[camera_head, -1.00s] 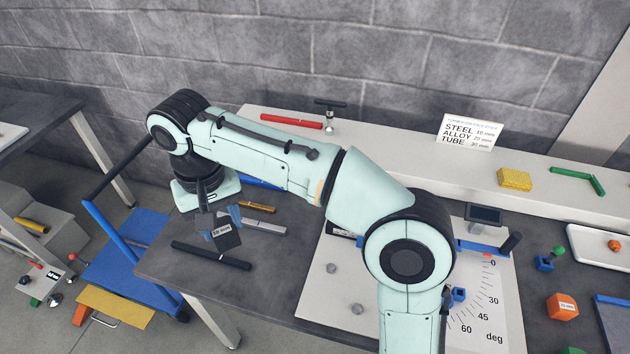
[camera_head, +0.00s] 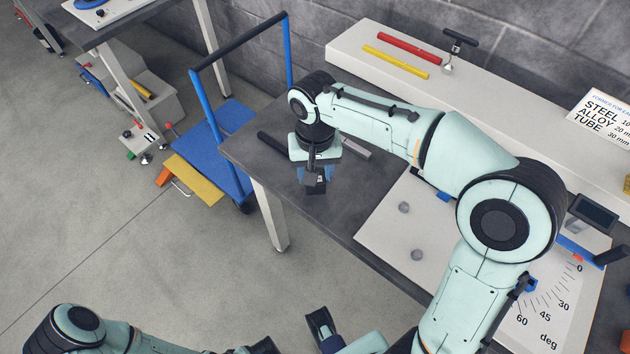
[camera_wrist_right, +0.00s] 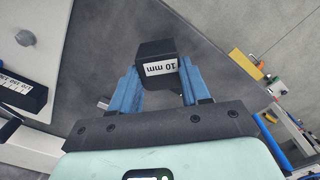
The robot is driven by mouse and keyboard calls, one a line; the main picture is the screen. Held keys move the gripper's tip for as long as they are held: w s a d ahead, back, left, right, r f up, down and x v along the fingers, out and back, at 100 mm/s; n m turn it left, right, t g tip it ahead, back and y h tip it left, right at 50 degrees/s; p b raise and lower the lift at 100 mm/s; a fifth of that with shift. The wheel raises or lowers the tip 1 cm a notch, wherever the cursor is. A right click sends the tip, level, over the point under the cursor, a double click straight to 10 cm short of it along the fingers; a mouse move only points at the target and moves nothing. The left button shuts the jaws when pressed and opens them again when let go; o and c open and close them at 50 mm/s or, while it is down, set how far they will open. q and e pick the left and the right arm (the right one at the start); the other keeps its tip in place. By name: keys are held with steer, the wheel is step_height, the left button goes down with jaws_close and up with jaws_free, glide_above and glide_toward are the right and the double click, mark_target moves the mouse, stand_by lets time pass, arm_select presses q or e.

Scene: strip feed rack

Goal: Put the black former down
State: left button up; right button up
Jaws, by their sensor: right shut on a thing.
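The black former (camera_wrist_right: 157,58) with a "10 mm" label is between the blue fingers of my right gripper (camera_wrist_right: 160,85), which is shut on it. In the head view my right gripper (camera_head: 316,175) points down over the dark bench (camera_head: 250,165), near its front edge, with the black former (camera_head: 317,187) under it. I cannot tell whether the former touches the bench top. Part of my left gripper (camera_head: 322,328) shows at the bottom edge of the head view, cut off, so its opening is unclear.
A black bar (camera_head: 272,146) and a grey bar (camera_head: 355,151) lie on the bench near the gripper. A pale angle plate (camera_head: 385,235) lies to the right. Red (camera_head: 410,48) and yellow (camera_head: 395,62) strips lie on the back shelf. A blue trolley (camera_head: 215,150) stands left.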

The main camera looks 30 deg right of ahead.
steer(key=shift+f+b, duration=0.35)
steer(key=shift+f, duration=1.6)
steer(key=shift+f, duration=0.2)
steer(key=o, duration=1.2)
steer(key=shift+r, duration=0.1)
step_height(320, 180, up, 12)
steer(key=p, duration=0.2)
steer(key=shift+r+p, duration=0.1)
steer(key=shift+p, duration=0.2)
